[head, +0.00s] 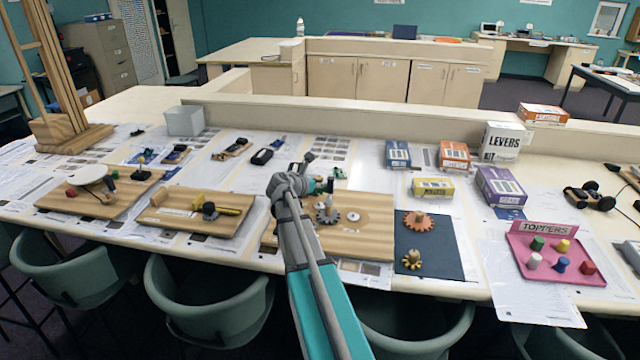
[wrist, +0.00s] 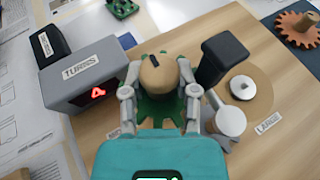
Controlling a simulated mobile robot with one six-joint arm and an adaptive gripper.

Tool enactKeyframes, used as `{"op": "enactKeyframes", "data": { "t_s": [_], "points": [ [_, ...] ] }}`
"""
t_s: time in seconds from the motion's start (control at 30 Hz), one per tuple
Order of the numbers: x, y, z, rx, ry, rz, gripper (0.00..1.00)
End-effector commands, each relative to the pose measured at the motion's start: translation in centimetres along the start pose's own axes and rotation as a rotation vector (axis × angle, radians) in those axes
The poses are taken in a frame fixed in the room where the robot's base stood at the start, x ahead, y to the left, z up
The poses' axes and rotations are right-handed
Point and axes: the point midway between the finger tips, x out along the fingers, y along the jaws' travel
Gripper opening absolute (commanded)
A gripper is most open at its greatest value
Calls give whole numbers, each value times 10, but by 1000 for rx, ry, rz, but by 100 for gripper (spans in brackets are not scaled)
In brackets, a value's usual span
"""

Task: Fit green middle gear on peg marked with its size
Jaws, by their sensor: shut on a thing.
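My gripper (wrist: 160,90) is shut on the tan knob (wrist: 158,73) of the green gear (wrist: 160,109), one finger on each side. The gear's teeth show below the knob, over the wooden board (wrist: 208,30). Whether it touches the board, and any peg under it, is hidden. To the right, a metal peg (wrist: 242,88) stands bare on a pale disc, beside a label reading LARGE (wrist: 268,122). Another label (wrist: 115,132) is mostly hidden by my left finger. In the head view my gripper (head: 325,199) is low over the middle board (head: 375,246).
A grey TURNS counter (wrist: 85,75) showing a red digit stands close left of the gear. A black post (wrist: 222,58) and a grey rounded part (wrist: 230,120) stand close on the right. Another green piece (wrist: 122,7) lies beyond the board.

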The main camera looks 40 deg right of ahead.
Motion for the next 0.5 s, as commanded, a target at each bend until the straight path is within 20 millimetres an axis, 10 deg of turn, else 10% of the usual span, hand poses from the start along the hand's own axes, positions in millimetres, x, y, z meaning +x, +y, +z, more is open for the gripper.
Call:
{"op": "enactKeyframes", "data": {
  "t_s": [0.5],
  "points": [
    [4, -2, -6, 1, 0, -1, 0]
  ]
}}
